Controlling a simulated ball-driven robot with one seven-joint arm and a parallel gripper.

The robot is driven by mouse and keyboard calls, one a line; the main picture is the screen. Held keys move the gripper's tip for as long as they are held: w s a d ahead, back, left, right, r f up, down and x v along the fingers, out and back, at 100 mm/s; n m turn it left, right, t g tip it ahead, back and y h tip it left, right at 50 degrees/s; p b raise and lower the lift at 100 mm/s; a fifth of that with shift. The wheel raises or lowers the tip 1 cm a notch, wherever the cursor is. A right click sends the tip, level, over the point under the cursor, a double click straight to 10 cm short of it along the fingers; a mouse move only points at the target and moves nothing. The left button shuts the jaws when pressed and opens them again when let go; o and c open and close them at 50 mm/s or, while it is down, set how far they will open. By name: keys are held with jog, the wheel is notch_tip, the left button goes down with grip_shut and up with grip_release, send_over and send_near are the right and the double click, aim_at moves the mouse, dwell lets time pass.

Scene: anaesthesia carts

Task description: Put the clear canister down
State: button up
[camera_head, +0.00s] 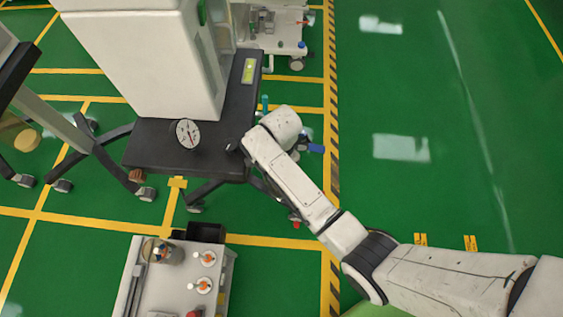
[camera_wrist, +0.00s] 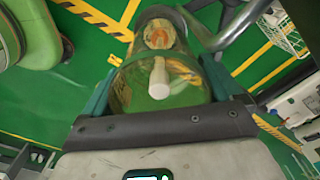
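The clear canister (camera_wrist: 150,92) fills the middle of the wrist view, with a pale stem or nozzle and an orange-brown part showing through it. My gripper (camera_wrist: 158,85) has a teal finger on each side of it and is shut on it. In the head view my wrist hides the canister. My arm there reaches to the right edge of a black cart shelf, and I cannot tell how high the canister is above the floor.
The black shelf (camera_head: 160,143) carries a white cabinet (camera_head: 145,55) and a round dial gauge (camera_head: 188,133). A small white cart (camera_head: 165,295) at the bottom left holds a clear jar (camera_head: 165,252) and several orange-marked items. Green floor (camera_head: 440,180) is open at right.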

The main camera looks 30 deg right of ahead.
jog(key=shift+o, duration=0.5)
jog(key=shift+r, duration=0.4)
notch_tip(320, 180, up, 12)
jog(key=shift+f, duration=0.25)
jog(key=s+d+f+n, duration=0.1)
jog(key=s+d+n, duration=0.3)
jog(key=s+n, duration=0.3)
jog(key=s+d+f+n+t, duration=0.1)
jog(key=s+d+n, duration=0.2)
jog(key=s+n, duration=0.5)
jog(key=s, duration=0.8)
jog(key=shift+d+n, duration=0.3)
jog(key=shift+d, duration=0.1)
